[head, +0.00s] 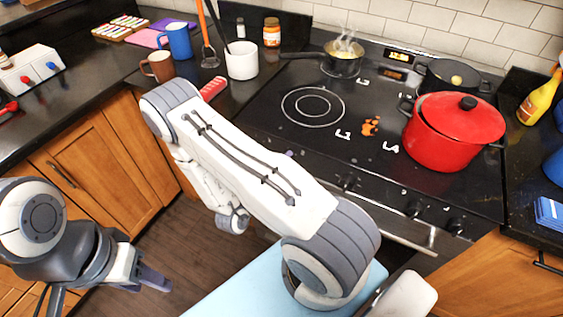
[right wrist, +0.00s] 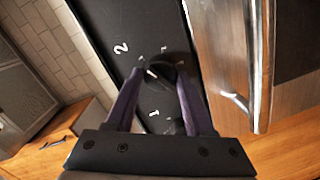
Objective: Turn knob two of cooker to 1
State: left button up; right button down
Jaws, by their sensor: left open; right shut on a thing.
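The black cooker (head: 270,122) spans the middle and right of the head view, with dark knobs (head: 413,208) along its front. In the right wrist view, a round black knob (right wrist: 160,73) with a small white mark sits between the fingertips of my right gripper (right wrist: 158,74), which is shut on it. White figures "2" and "1" stand on the black panel around it; I cannot tell the exact setting. My right arm crosses the head view and hides part of the cooker front; the right gripper is not visible there. My left gripper (head: 145,277) is open and empty, low at the left, over the floor.
A red lidded pot (head: 455,135), a steaming pan (head: 342,62) and a black pot (head: 452,76) stand on the cooker. Mugs and a white utensil holder (head: 242,60) are on the left counter. A metal handle (right wrist: 236,103) is right of my gripper.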

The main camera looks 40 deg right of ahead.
jog(key=shift+c, duration=1.4)
grip_release()
jog(key=shift+a, duration=0.1)
jog(key=b+v, duration=0.1)
jog(key=v, duration=0.9)
jog(key=shift+b, duration=0.3)
jog(key=shift+a, duration=0.15)
